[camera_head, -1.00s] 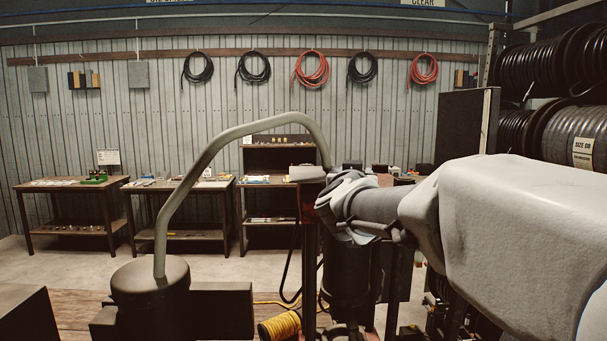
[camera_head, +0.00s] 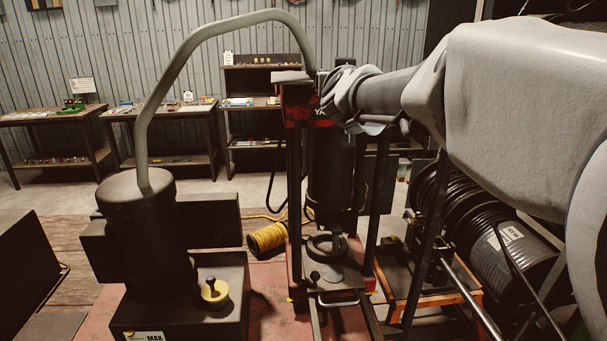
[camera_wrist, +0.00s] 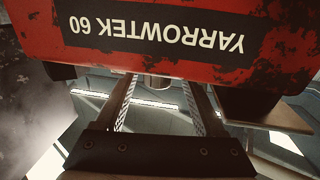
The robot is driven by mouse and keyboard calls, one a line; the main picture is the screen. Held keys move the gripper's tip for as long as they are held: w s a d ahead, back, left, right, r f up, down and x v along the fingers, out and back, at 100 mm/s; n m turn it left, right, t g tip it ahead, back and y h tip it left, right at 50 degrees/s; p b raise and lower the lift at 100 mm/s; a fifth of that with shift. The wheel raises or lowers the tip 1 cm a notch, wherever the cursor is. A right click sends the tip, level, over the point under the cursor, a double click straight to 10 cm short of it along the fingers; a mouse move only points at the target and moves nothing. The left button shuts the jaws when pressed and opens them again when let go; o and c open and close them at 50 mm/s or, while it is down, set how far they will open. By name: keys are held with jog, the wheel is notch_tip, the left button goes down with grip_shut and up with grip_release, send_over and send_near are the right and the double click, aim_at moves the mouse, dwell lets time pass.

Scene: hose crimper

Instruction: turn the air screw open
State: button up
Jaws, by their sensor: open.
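The red crimper head (camera_head: 297,105) tops a frame. In the wrist view its label plate (camera_wrist: 155,30) reads YARROWTEK 60 upside down. My gripper (camera_wrist: 160,90) is open, its two fingers spread just at the label face's edge. A small round metal piece (camera_wrist: 157,82) shows between the fingertips; it may be the air screw, but I cannot tell, nor whether a finger touches it. In the head view my wrist hides the fingers.
A thick grey hose (camera_head: 190,62) arches from the pump to the crimper head, close left of my wrist. Black hose reels (camera_head: 460,205) crowd the right, below my arm. A yellow cord spool (camera_head: 268,237) lies on the floor. Benches (camera_head: 165,125) stand behind.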

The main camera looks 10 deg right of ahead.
jog(key=shift+w+d+f+n+y+b, duration=0.15)
jog(key=shift+f+n+y+b, duration=0.15)
jog(key=shift+b, duration=1)
jog(key=shift+d+f+n+y+b, duration=0.15)
jog(key=shift+y+b, duration=0.25)
jog(key=shift+b, duration=0.85)
jog(key=n+y+b, duration=0.2)
jog(key=y+b, duration=0.1)
jog(key=b, duration=0.5)
jog(key=shift+d+f, duration=0.1)
jog(key=shift+d, duration=0.05)
